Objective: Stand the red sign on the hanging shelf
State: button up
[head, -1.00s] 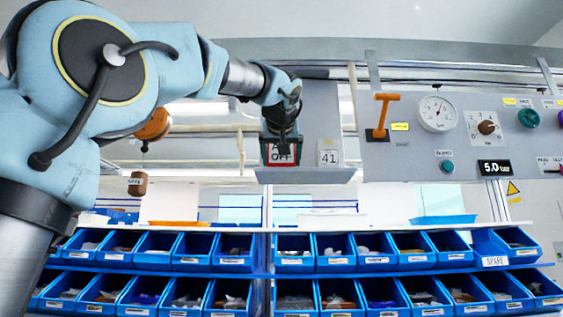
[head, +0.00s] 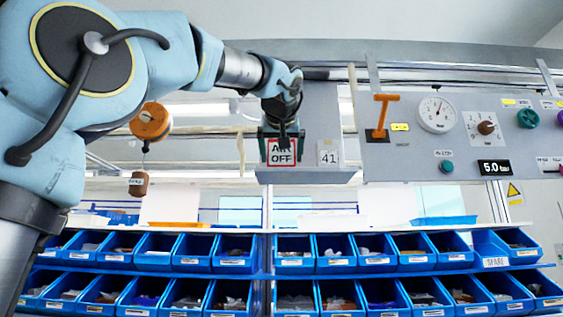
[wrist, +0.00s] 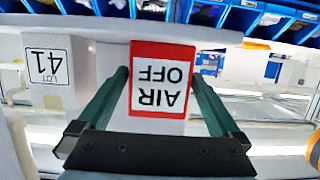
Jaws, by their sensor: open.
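The red-bordered white sign (head: 282,152) reading "AIR OFF" stands upright at the left part of the hanging shelf (head: 312,176). In the wrist view the sign (wrist: 161,75) appears upside down, between the two fingers. My gripper (head: 282,134) is open, with one finger at each side of the sign. In the wrist view a narrow gap shows between each fingertip of the gripper (wrist: 158,76) and the sign's edges. The sign's lower edge appears to rest on the shelf; exact contact is too small to tell.
A "41" label card (head: 328,154) is just right of the sign; it also shows in the wrist view (wrist: 47,68). A grey panel with an orange lever (head: 380,115) and a gauge (head: 437,114) is at right. Blue bins (head: 335,252) fill racks below. A brown weight (head: 139,183) hangs at left.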

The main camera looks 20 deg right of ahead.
jog(key=b+v, duration=0.2)
jog(key=v, duration=0.8)
dwell(0.3)
